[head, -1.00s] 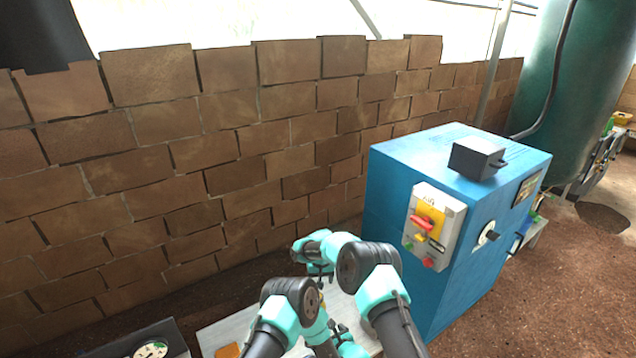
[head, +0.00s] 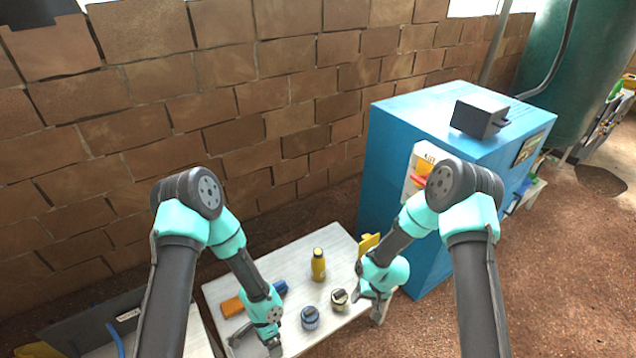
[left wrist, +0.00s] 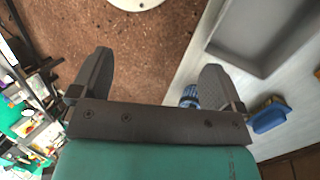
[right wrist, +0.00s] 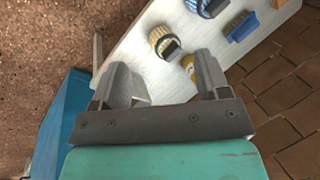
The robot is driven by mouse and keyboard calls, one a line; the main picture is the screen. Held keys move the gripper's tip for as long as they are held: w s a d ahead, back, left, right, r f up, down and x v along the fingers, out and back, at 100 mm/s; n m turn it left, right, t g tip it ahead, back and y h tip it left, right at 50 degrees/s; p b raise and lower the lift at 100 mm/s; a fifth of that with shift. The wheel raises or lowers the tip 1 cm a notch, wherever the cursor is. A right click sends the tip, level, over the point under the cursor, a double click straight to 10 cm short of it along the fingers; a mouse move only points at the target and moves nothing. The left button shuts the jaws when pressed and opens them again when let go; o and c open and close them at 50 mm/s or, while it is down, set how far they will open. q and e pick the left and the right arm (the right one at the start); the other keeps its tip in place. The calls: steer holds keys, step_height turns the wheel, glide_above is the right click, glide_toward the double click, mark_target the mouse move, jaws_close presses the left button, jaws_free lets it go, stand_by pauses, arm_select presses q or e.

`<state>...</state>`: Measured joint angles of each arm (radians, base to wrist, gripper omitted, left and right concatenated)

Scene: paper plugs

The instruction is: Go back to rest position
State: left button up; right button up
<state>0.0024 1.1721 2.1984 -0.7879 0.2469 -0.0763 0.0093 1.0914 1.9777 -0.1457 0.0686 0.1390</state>
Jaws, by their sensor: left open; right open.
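My left gripper (head: 254,344) is low at the table's front left in the head view. In the left wrist view its fingers (left wrist: 153,70) are spread, with nothing between them. My right gripper (head: 373,302) hangs at the table's right end. In the right wrist view its fingers (right wrist: 160,65) are apart and empty. A blue-sided round plug (head: 310,317) and a striped round plug (head: 339,299) stand on the white table (head: 300,255), between the two grippers. They also show in the right wrist view, the striped one (right wrist: 163,42) nearer the fingers.
A yellow bottle (head: 318,265) stands behind the plugs. An orange block (head: 232,306) and a blue brush (head: 280,288) lie by the left arm. A grey tray (left wrist: 265,35) shows in the left wrist view. A blue cabinet (head: 395,150) stands close to the right arm.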

arm_select(q)
steer(key=s+a+r+n+t+h, duration=0.2)
steer(key=s+a+r+n+t, duration=0.3)
steer(key=n, duration=0.7)
step_height(320, 180, up, 4)
steer(key=shift+a+f+n, duration=0.15)
steer(key=shift+a+n, duration=0.25)
steer(key=shift+a, duration=0.85)
arm_select(e)
steer(key=s+d+r+m, duration=0.1)
steer(key=s+d+r, duration=0.1)
steer(key=s, duration=0.7)
steer(key=s+d+r, duration=0.3)
steer(key=s+d, duration=0.1)
steer(key=s, duration=0.4)
steer(key=shift+s+d+r+m+t, duration=0.15)
steer(key=shift+s+d+m+t, duration=0.25)
steer(key=shift+c, duration=0.2)
